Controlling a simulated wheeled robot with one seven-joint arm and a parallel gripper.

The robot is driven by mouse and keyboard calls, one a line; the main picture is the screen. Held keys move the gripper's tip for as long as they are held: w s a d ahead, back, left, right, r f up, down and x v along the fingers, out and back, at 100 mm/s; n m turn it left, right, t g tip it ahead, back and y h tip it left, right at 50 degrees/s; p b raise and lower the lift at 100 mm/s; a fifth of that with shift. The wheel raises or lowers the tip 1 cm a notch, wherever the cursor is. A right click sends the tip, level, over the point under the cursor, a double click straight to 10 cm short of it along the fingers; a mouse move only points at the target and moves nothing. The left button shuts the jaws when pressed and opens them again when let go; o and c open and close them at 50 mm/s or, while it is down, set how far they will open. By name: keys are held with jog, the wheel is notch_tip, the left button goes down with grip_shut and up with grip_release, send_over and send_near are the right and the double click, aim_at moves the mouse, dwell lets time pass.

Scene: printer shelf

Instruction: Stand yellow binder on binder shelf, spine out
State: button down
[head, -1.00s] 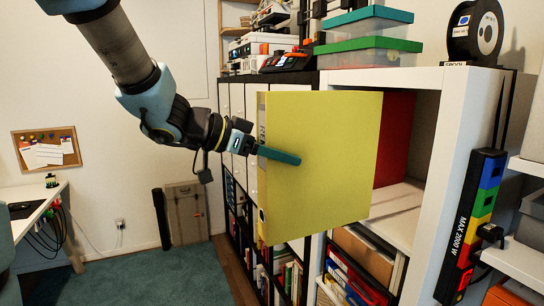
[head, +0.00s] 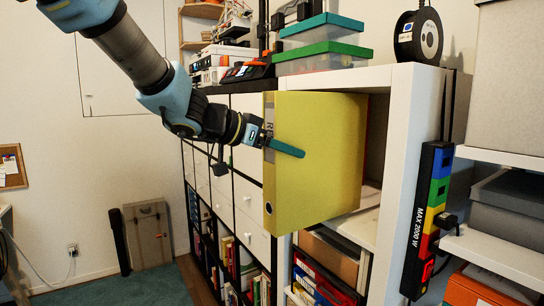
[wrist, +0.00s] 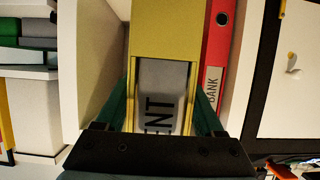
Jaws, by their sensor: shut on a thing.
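The yellow binder (head: 322,160) is upright in the head view, its far part inside the open white shelf compartment and its spine end sticking out toward my arm. My gripper (head: 275,145) is shut on the binder near its spine, with one teal finger flat on the near cover. In the wrist view my gripper (wrist: 165,115) has a finger on each side of the yellow binder (wrist: 165,30), whose grey label faces the camera. The binder shelf's white side wall (head: 405,150) stands right of the binder.
A red binder (wrist: 215,75) labelled BANK stands close beside the yellow one. Storage boxes with green and teal lids (head: 325,50) and a black spool (head: 419,37) sit on top of the shelf. A colored power strip (head: 430,215) hangs on its outer side.

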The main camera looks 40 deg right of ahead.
aim_at(287, 132)
jog(key=shift+s+d+b, duration=0.15)
jog(key=shift+d+b, duration=0.3)
jog(key=shift+d, duration=2.3)
jog(key=shift+s+d+b, duration=0.15)
jog(key=shift+d+b, duration=0.25)
jog(key=shift+d, duration=2.35)
jog(key=shift+f, duration=0.25)
grip_release()
jog(key=shift+a+f, duration=0.1)
jog(key=v, duration=1)
jog(key=shift+a, duration=0.35)
jog(key=shift+w, duration=0.1)
